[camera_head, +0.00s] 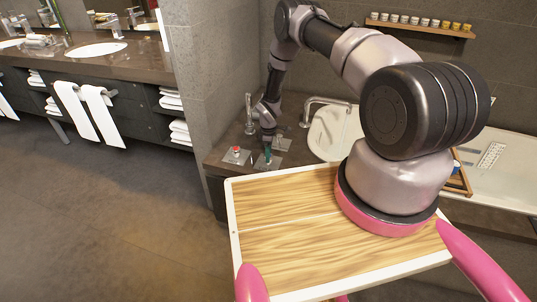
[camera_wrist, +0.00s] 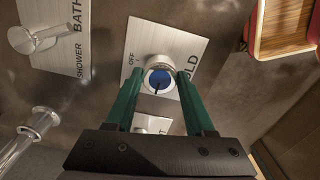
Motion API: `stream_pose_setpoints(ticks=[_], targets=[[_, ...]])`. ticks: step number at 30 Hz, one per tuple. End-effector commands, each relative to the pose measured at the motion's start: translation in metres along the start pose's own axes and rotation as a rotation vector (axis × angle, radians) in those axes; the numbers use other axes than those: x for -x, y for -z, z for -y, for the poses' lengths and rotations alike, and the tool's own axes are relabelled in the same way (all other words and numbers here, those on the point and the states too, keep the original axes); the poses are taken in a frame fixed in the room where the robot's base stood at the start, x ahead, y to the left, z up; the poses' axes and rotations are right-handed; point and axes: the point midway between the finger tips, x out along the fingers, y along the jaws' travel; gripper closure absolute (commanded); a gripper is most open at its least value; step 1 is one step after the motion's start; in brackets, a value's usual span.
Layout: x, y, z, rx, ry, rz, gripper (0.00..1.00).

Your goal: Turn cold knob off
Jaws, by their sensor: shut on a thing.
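The cold knob (camera_wrist: 158,78) is a round silver knob with a blue cap. It stands on a silver plate (camera_wrist: 190,45) marked "OFF" and, partly covered, "COLD". A dark line on the cap points toward the bottom of the wrist view, not at "OFF". My gripper (camera_wrist: 160,82) has green fingers shut on the knob, one on each side. In the head view my gripper (camera_head: 268,153) reaches down to the plate on the dark counter, and the blue cap cannot be made out.
The hot knob with a red cap (camera_head: 236,149) stands just left of my gripper in the head view. A plate marked "SHOWER" and "BATH" (camera_wrist: 55,35) carries another silver handle. A tall spout (camera_head: 325,100) and a white bathtub (camera_head: 335,130) are to the right.

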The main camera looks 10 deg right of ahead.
Motion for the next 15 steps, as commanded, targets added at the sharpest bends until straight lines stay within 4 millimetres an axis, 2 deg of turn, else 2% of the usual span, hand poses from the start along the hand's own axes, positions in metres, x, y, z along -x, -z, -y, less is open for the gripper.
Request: stream_pose_setpoints(ticks=[8,15], targets=[[0.0004,0.0001,0.0000,-0.143,-0.001,0.001,1.00],[0.0005,0.0004,0.0001,-0.359,-0.001,0.000,1.00]])
